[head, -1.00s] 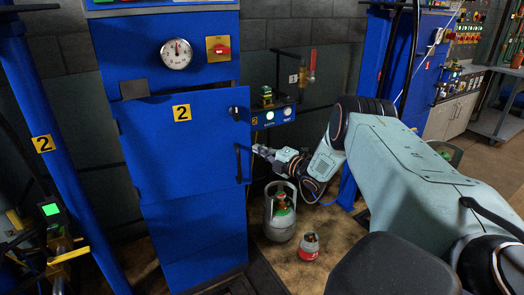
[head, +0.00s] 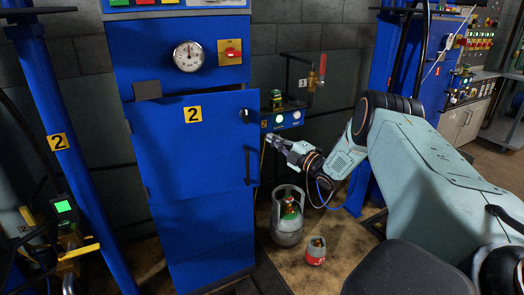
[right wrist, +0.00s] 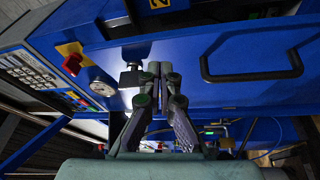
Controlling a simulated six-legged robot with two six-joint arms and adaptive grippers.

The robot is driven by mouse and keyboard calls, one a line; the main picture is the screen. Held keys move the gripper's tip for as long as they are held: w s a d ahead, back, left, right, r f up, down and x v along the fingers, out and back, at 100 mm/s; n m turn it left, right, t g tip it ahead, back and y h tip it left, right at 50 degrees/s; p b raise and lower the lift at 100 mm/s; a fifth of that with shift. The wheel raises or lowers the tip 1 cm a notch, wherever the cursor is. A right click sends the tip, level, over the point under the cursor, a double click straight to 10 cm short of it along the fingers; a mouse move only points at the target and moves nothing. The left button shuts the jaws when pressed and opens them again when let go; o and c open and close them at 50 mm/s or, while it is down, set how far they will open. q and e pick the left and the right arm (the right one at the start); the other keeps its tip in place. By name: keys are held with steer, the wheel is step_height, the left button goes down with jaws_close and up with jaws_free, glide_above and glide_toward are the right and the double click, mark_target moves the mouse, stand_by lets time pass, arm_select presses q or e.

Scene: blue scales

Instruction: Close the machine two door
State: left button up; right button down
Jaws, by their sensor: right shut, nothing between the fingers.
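The machine two door (head: 205,160) is a blue panel with a yellow "2" label and a black vertical handle (head: 248,167) near its right edge. Its top edge stands out from the cabinet, so it looks slightly ajar; the exact gap is hard to tell. My right gripper (head: 270,140) is shut and empty, just right of the door's free edge, above the handle's middle and apart from it. In the right wrist view the shut fingers (right wrist: 154,70) point at the blue machine, with the door handle (right wrist: 250,62) off to their right. My left gripper is out of view.
A grey gas cylinder (head: 287,217) and a small red and grey canister (head: 316,250) stand on the floor below my right arm. A gauge (head: 188,56) and red switch (head: 230,51) sit above the door. A blue post (head: 75,150) stands at left.

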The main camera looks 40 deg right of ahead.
steer(key=a+m+h+b, duration=0.1)
steer(key=a+m+h, duration=0.4)
steer(key=a+m, duration=0.5)
steer(key=m+g+h, duration=0.3)
steer(key=m+h, duration=0.1)
steer(key=m, duration=0.7)
glide_toward(253, 143)
steer(key=b+x, duration=0.4)
steer(key=x, duration=0.2)
steer(key=shift+w+d+f, duration=0.1)
steer(key=shift+f, duration=0.05)
steer(key=shift+w+d, duration=0.15)
steer(key=shift+w, duration=0.05)
